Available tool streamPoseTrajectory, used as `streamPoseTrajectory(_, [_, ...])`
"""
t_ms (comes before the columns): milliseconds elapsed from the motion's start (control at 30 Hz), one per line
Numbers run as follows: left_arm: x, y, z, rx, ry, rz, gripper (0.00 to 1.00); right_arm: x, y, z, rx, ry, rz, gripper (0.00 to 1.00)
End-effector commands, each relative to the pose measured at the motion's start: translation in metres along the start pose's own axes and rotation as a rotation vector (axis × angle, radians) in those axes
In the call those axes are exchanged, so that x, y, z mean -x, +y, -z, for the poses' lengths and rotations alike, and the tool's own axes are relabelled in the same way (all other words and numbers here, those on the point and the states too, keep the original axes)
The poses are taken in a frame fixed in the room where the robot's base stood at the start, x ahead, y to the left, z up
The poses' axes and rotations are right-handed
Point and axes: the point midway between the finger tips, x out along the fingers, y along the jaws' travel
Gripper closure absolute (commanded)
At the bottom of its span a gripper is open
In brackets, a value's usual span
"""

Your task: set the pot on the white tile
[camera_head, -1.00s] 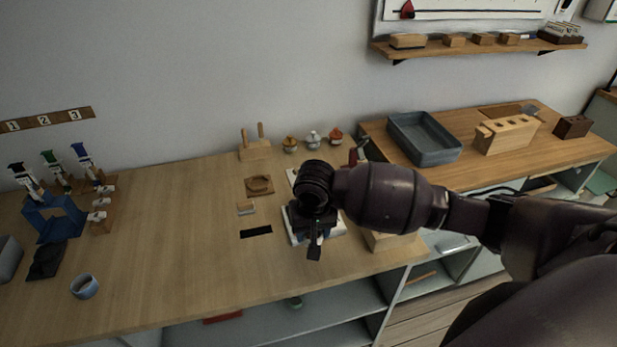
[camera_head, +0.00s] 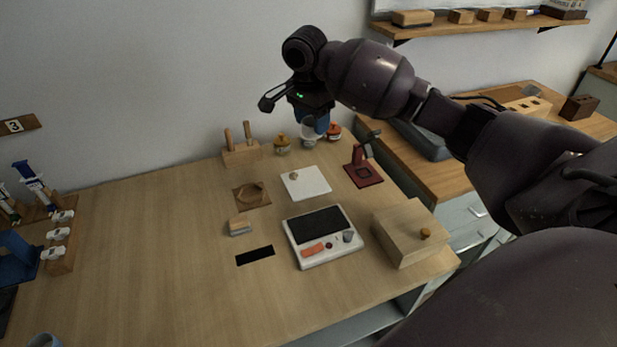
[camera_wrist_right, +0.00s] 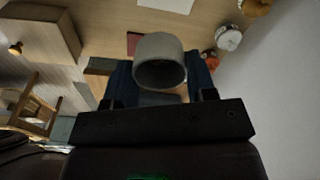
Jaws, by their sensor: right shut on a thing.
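My right gripper (camera_head: 313,124) is raised in the air above the back of the table, in front of the wall. In the right wrist view the pot (camera_wrist_right: 160,60), a small pale grey cup, sits between its blue fingers, which are shut on it. In the head view the pot is hard to make out against the fingers and jars. My left gripper is not in view.
A white scale (camera_head: 326,258) with a dark plate stands in front of the tile. A wooden box (camera_head: 409,232) and a dark red stand (camera_head: 363,174) are to the right. Small lidded jars (camera_head: 282,147) and a pegged wooden block (camera_head: 242,153) stand behind.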

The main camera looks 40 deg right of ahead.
Motion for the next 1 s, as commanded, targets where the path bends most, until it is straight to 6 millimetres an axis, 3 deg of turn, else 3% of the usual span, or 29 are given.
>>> streamPoseTrajectory(33, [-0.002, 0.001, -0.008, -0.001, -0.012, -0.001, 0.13, -0.018, 0.000, -0.002, 0.001, 0.000, -0.008, 0.71])
streamPoseTrajectory(400, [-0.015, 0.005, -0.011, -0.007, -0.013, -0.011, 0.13, -0.093, 0.000, -0.011, 0.002, 0.000, -0.006, 0.71])
streamPoseTrajectory(767, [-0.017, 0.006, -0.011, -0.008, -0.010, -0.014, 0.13, -0.116, 0.000, -0.014, 0.003, 0.001, -0.002, 0.71])
streamPoseTrajectory(1000, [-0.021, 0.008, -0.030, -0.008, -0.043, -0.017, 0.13, -0.156, 0.000, -0.019, 0.004, 0.000, -0.008, 0.71])
